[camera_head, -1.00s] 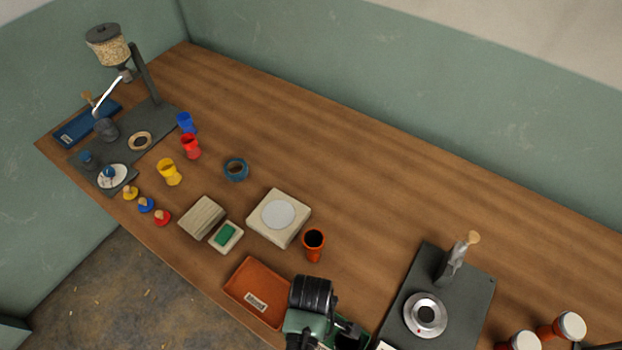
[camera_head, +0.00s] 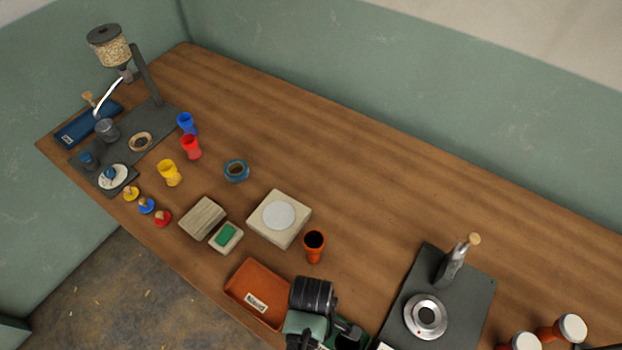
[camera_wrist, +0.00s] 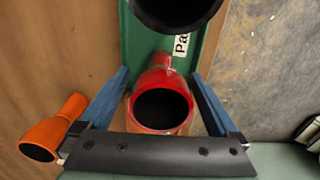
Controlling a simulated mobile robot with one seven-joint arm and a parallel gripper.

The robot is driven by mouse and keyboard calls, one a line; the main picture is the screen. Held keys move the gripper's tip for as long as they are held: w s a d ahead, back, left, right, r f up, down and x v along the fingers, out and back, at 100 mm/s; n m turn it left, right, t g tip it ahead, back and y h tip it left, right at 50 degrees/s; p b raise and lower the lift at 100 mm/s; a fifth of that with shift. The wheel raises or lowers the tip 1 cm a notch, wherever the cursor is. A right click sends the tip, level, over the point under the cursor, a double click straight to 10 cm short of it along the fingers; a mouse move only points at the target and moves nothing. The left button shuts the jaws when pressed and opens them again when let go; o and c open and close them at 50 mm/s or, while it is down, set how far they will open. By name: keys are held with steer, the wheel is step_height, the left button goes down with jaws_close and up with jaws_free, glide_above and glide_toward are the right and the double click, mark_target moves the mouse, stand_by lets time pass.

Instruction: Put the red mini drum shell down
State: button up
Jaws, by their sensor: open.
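A red mini drum shell (camera_wrist: 160,108) shows in the wrist view with its dark, open mouth towards the camera. Its narrower part points up the picture, over a green tray (camera_wrist: 213,40) with a partly hidden white label. My gripper (camera_wrist: 159,74) is open, with one blue finger on each side of the shell and visible gaps between. Whether the shell's base rests on the tray is hard to tell. In the head view my arm hides the gripper and this shell; only a bit of the green tray (camera_head: 352,341) shows. Another red shell (camera_head: 190,147) stands at the far left.
An orange shell (camera_head: 314,246) stands close by, also left in the wrist view (camera_wrist: 52,128). An orange tray (camera_head: 240,288) and a pale block with a disc (camera_head: 262,231) lie nearby. A dark plate (camera_head: 465,290) bears a metal tool. The back middle of the table is clear.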

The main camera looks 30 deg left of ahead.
step_height(320, 180, up, 12)
steer(key=shift+f, duration=0.1)
steer(key=w+r+m+t+y, duration=0.2)
steer(key=w+r+m+t, duration=0.45)
steer(key=w+r, duration=0.9)
steer(key=w+d+r+m+t, duration=0.1)
steer(key=w+r+t, duration=0.25)
steer(key=r, duration=0.45)
steer(key=w+r+m+t, duration=0.1)
steer(key=w+r+t, duration=0.25)
steer(key=r, duration=0.35)
steer(key=d+r+m+t, duration=0.2)
steer(key=r+t, duration=0.1)
steer(key=r, duration=0.5)
steer(key=d+r+m+t, duration=0.2)
steer(key=r+t, duration=0.1)
steer(key=r, duration=0.5)
steer(key=s+d+r+m+t, duration=0.1)
steer(key=s+r+t, duration=0.1)
steer(key=s+r, duration=0.2)
steer(key=s+d+r+m+t+h, duration=0.1)
steer(key=s+d+r+m+t, duration=0.1)
steer(key=r, duration=0.7)
steer(key=s+d+r+m+t+h, duration=0.1)
steer(key=s+r+m+t, duration=0.1)
steer(key=s+r+t, duration=0.2)
step_height(320, 180, up, 3)
steer(key=shift+s+d+f, duration=0.1)
steer(key=shift+s+d, duration=0.3)
steer(key=shift+s, duration=0.4)
